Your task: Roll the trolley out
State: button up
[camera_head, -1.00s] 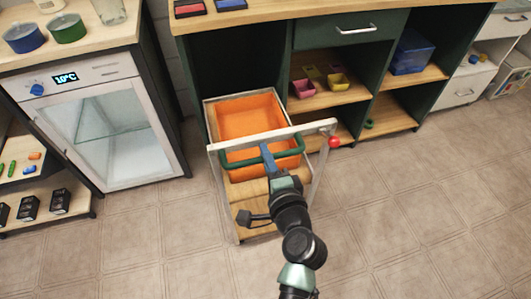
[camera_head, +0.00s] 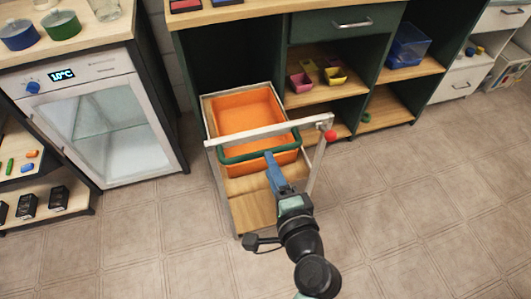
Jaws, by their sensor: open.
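The trolley (camera_head: 212,176) stands partly in the open bay under the wooden bench, its front end out on the floor. It has a pale metal frame, an orange bin on top (camera_head: 243,115) and a lower wooden shelf (camera_head: 252,211). A green handle (camera_head: 236,156) runs across its front, and a red knob (camera_head: 330,136) sits at its right corner. My gripper (camera_head: 269,157) is at the right part of the green handle, with its blue fingers pointing at it. The jaws are open; whether they touch the handle is hard to tell.
A small fridge (camera_head: 110,150) with a glass door stands close on the left. Shelves (camera_head: 315,95) with small pink and yellow pots and a blue box (camera_head: 408,46) are on the right. The tiled floor (camera_head: 420,200) in front and to the right is clear.

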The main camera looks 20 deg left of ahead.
jog(key=v, duration=0.7)
dwell(0.3)
jog(key=w+d+r+n+t+h, duration=0.1)
jog(key=w+r+n+t+h, duration=0.25)
jog(key=r, duration=1.15)
jog(key=w+d+r+n+t, duration=0.1)
jog(key=w+r+n+t, duration=0.35)
jog(key=r, duration=1.05)
jog(key=s+d+r+n+t+h+p, duration=0.1)
jog(key=s+d+r+n+t+h, duration=0.3)
jog(key=r, duration=0.8)
jog(key=s+a+r+m+t+h+p, duration=0.1)
jog(key=s+r+t, duration=0.35)
jog(key=r, duration=0.85)
notch_tip(320, 180, up, 17)
jog(key=g+p, duration=0.2)
jog(key=p, duration=1.5)
jog(key=shift+s+p, duration=0.3)
jog(key=shift+s, duration=0.05)
